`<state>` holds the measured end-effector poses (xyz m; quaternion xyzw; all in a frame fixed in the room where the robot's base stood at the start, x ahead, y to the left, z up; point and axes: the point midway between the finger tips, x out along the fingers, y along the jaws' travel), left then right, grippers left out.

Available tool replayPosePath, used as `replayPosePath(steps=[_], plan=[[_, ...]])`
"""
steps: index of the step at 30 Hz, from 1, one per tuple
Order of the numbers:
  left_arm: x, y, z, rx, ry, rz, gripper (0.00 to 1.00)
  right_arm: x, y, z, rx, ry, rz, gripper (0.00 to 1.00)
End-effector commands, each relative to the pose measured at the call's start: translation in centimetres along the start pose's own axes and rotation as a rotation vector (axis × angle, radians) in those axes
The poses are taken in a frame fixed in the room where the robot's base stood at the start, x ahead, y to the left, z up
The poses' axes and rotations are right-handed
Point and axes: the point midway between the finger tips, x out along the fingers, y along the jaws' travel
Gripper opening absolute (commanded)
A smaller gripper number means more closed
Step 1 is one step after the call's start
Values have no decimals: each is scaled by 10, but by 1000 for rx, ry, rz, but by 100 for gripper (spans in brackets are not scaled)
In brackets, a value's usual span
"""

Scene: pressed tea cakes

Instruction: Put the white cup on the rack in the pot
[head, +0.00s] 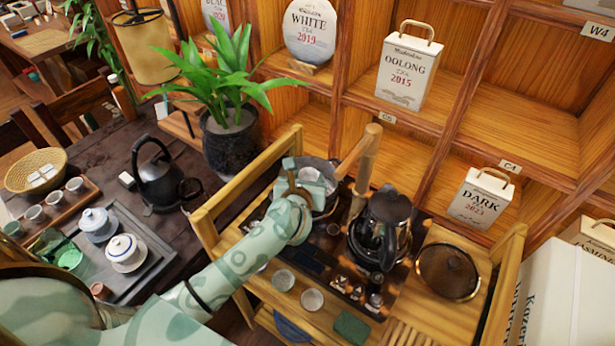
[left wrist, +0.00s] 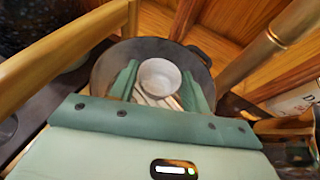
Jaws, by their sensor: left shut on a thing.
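In the left wrist view, the white cup (left wrist: 161,76) sits between the two green fingers of my left gripper (left wrist: 160,84), its open mouth facing the camera. The gripper is shut on it. The cup is over the mouth of the dark round pot (left wrist: 105,66). Pale slats of the rack (left wrist: 150,100) show just below the cup; I cannot tell whether the cup touches them. In the head view, my left gripper (head: 309,184) is at the pot (head: 333,198), and the cup is mostly hidden. My right gripper is not in view.
A bamboo pole (head: 364,168) rises close to the right of the pot. Two small cups (head: 283,280) (head: 312,300) are in front. A potted plant (head: 230,140) stands behind left.

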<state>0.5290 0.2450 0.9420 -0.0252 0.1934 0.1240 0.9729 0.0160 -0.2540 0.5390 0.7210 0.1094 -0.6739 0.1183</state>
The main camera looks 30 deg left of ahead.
Motion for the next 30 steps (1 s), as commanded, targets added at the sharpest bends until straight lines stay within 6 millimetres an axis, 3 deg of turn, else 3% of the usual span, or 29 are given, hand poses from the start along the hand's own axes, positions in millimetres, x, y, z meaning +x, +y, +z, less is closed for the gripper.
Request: replayPosePath(steps=[6,7,9,17,21,30], plan=[[1,0,-3,0,0,0,25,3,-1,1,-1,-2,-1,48],[1,0,-4,0,0,0,56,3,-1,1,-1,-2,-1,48],[1,0,-3,0,0,0,69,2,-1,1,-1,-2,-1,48],[1,0,-2,0,0,0,69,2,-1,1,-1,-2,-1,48],[-5,0,13,0,-3,-1,69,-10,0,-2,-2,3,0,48],[-75,0,9,-2,2,-2,69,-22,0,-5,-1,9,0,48]])
